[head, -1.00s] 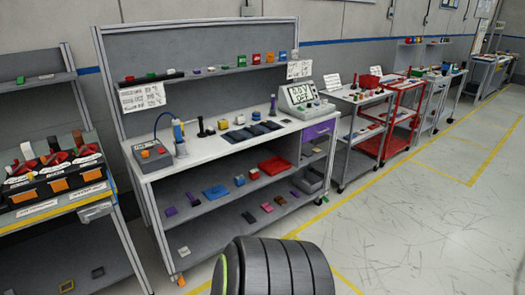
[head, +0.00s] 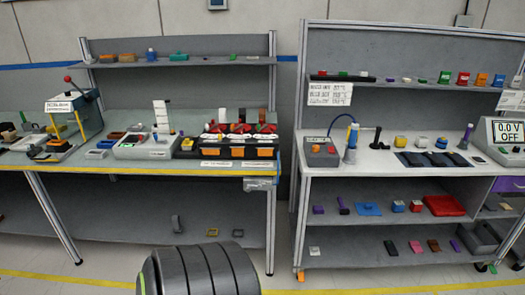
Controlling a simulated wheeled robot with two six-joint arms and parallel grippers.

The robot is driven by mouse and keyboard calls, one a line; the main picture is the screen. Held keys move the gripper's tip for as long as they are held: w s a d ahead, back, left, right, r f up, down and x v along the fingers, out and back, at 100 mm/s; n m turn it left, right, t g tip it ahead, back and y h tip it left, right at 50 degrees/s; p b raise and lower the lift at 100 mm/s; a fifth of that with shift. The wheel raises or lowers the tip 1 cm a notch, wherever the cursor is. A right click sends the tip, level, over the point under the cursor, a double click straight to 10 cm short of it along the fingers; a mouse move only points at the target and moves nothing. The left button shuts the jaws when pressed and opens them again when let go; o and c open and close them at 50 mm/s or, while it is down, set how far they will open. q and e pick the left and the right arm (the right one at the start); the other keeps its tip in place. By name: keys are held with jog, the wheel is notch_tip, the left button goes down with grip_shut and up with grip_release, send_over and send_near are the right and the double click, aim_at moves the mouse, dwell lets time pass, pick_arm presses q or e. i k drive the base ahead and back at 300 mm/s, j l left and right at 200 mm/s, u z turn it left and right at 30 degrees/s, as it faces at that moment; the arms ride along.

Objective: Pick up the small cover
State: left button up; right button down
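I cannot tell which piece is the small cover; many parts here are only a few pixels wide. Small dark ring-like pieces lie on the lower shelf of the left bench (head: 210,171): a grey one (head: 177,223), an olive one (head: 212,232) and a dark one (head: 238,233). On the right bench's lower shelves are a blue flat piece (head: 368,209), a red tray (head: 444,206) and a small white piece (head: 314,251). Neither of my grippers is in view.
A press-like device (head: 72,118) stands at the left bench's left end. A grey box (head: 142,147) and black bins (head: 237,150) stand to its right. The right bench (head: 378,163) holds a soldering station (head: 320,152) and a meter (head: 506,140). A gap separates the benches.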

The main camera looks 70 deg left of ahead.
aim_at(314, 251)
jog(key=u, duration=1.7)
jog(key=z, duration=3.85)
jog(key=u, duration=3.85)
